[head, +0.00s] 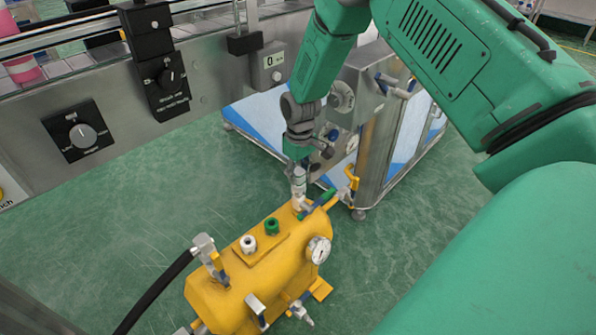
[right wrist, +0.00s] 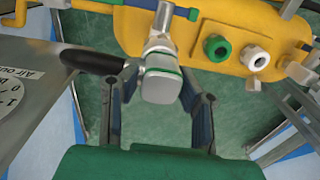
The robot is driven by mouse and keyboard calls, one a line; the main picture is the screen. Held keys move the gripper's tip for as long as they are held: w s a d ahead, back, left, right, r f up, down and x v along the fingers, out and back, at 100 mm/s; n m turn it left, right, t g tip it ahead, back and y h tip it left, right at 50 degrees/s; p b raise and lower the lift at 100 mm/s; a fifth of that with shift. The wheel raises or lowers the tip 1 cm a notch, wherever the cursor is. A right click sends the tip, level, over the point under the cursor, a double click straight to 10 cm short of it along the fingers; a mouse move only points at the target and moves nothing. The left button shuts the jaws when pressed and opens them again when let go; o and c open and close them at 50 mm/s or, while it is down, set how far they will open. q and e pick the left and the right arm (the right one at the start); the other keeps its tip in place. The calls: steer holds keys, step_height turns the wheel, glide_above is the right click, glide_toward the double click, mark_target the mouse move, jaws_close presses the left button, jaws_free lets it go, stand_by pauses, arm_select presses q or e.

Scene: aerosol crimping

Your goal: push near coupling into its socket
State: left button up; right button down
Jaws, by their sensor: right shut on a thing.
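A silver coupling (head: 299,180) with a green ring stands at the far end of the yellow tank (head: 235,296). In the right wrist view the coupling (right wrist: 160,84) sits between the fingers, in line with a metal fitting (right wrist: 161,38) at the yellow tank (right wrist: 225,25). I cannot tell how deep it sits in its socket. My right gripper (head: 303,160) reaches down from above and is shut on the coupling; its fingers (right wrist: 158,105) flank it in the wrist view. A black hose or grip (right wrist: 90,60) lies beside the left finger. My left gripper is not in view.
The tank carries a white port (head: 248,244), a green port (head: 271,226) and a pressure gauge (head: 318,250). A black hose (head: 155,292) joins its near left end. A steel cabinet (head: 375,130) stands close behind the gripper. A conveyor with control boxes (head: 165,85) runs behind left.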

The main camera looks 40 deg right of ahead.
steer(key=shift+p, duration=0.65)
stand_by(0.8)
steer(key=shift+f, duration=0.15)
stand_by(0.4)
steer(key=c, duration=1.1)
jaws_free()
step_height(320, 180, up, 12)
steer(key=shift+d, duration=0.2)
steer(key=shift+f, duration=0.1)
